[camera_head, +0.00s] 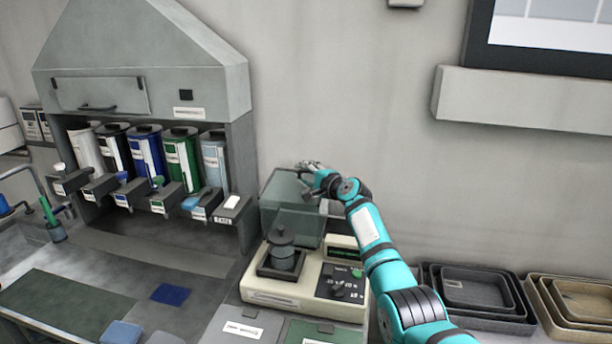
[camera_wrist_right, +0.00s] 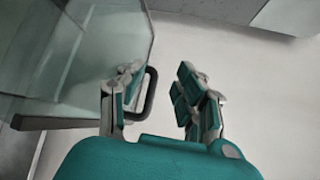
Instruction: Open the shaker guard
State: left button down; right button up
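The shaker (camera_head: 300,285) is a cream machine with a dark control panel on the bench, and a dark lidded vessel (camera_head: 283,250) stands on it. Its clear greenish guard (camera_head: 283,208) stands raised behind the vessel, so the vessel is uncovered. The guard also fills the left of the right wrist view (camera_wrist_right: 60,55), with a dark loop handle (camera_wrist_right: 151,98) at its edge. My right gripper (camera_head: 312,172) is at the guard's top edge. In the wrist view its fingers (camera_wrist_right: 160,100) are apart. The left finger overlaps the handle; I cannot tell whether they touch. My left gripper is out of view.
A grey hooded dispenser (camera_head: 145,85) with several coloured canisters stands left of the shaker. Nested dark trays (camera_head: 470,290) and tan trays (camera_head: 580,300) lie at the right. A wall ledge (camera_head: 520,100) juts out at upper right. The wall behind the gripper is bare.

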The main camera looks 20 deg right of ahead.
jog(key=v, duration=1.2)
